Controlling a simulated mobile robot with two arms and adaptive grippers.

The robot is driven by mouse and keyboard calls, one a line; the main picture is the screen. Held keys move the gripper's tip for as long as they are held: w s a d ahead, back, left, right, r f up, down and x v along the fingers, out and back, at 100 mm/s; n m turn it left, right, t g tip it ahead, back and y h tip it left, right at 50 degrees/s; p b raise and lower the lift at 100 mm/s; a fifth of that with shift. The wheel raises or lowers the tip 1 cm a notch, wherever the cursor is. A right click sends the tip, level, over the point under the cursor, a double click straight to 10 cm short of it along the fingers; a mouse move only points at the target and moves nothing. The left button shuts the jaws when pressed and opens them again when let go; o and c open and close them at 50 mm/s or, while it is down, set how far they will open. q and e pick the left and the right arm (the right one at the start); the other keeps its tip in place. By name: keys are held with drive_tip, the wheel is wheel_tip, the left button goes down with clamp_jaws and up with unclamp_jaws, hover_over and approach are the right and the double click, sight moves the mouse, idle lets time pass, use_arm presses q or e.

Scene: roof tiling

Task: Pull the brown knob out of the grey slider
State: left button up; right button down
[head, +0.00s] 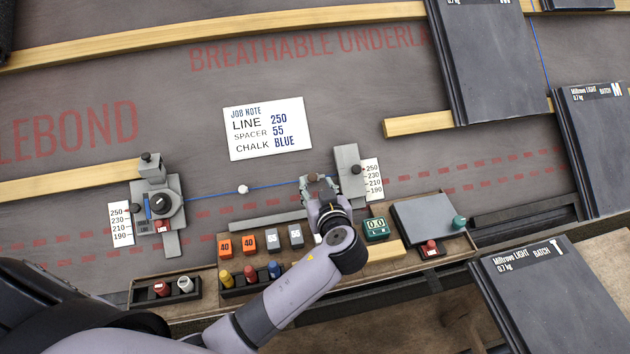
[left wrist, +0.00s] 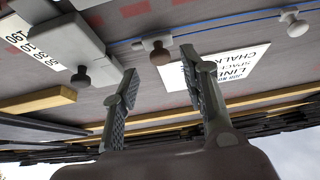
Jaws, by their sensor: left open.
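The grey slider (head: 347,160) stands right of centre in the head view, beside a white number scale. It also shows at the upper left of the left wrist view (left wrist: 55,35). A small brown knob (head: 312,177) is at its left side, by the end of the blue line; in the left wrist view the brown knob (left wrist: 160,54) shows clearly. My left gripper (head: 320,185) is open and empty, close to the brown knob. In the left wrist view its fingers (left wrist: 160,85) are spread, with the knob beyond the fingertips. My right gripper is out of view.
A darker knob (left wrist: 82,78) is on the slider. A white knob (head: 243,189) sits on the blue line. A second grey fixture (head: 158,190) stands at the left. The wooden tool tray (head: 400,250) lies in front. The job note (head: 265,128) lies behind.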

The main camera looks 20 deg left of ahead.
use_arm(q)
drive_tip(key=v, duration=0.8)
drive_tip(key=shift+s+d, duration=0.2)
drive_tip(key=shift+s, duration=0.1)
drive_tip(key=shift+r, duration=0.15)
